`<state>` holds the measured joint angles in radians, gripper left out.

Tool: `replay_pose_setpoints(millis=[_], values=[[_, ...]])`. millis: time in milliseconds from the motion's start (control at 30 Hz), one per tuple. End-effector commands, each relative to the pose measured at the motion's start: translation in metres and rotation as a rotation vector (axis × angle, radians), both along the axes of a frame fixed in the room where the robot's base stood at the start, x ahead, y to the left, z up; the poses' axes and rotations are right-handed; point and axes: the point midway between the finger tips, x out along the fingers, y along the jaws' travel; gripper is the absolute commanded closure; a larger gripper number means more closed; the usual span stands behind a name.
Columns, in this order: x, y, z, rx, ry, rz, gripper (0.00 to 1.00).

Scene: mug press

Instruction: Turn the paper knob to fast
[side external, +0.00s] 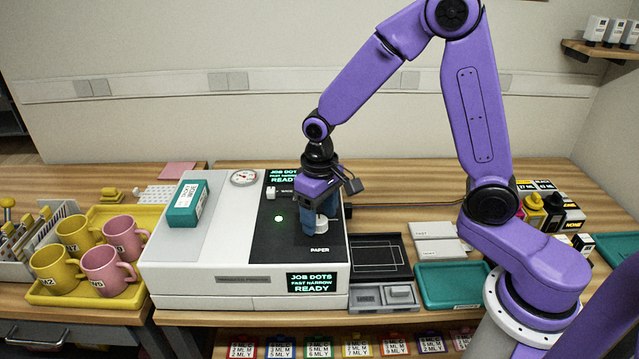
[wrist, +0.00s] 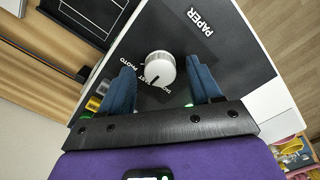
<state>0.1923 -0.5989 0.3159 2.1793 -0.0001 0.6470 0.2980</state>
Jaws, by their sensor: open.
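The paper knob (wrist: 160,68) is a white round dial on the black panel, beside the word PAPER. Its dark pointer mark faces the lower left in the wrist view, toward a partly hidden label ending in ST; PHOTO is printed to the left. My gripper (wrist: 163,84) is open, with one blue finger on each side of the knob and a visible gap to each. In the side view my gripper (side external: 316,222) is low over the panel, and a bit of the white knob (side external: 321,222) shows between the fingers. The front display (side external: 312,282) reads JOB DOTS, FAST NARROW, READY.
The white printer (side external: 230,281) has a second knob (side external: 271,192) behind my gripper and a teal box (side external: 187,203) on top. A yellow tray (side external: 85,297) with mugs stands left. A dark tray (side external: 380,257) and a teal tray (side external: 452,285) lie right.

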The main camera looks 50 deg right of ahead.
Motion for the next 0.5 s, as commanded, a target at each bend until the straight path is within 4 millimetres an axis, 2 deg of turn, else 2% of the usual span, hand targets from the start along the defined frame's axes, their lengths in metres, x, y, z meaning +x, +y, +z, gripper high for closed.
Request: replay_pose_setpoints(millis=[167,500], values=[[0.001,0.001,0.027,0.003,-0.008,0.001,0.37],[0.001,0.001,0.1,0.004,-0.009,0.0,0.37]])
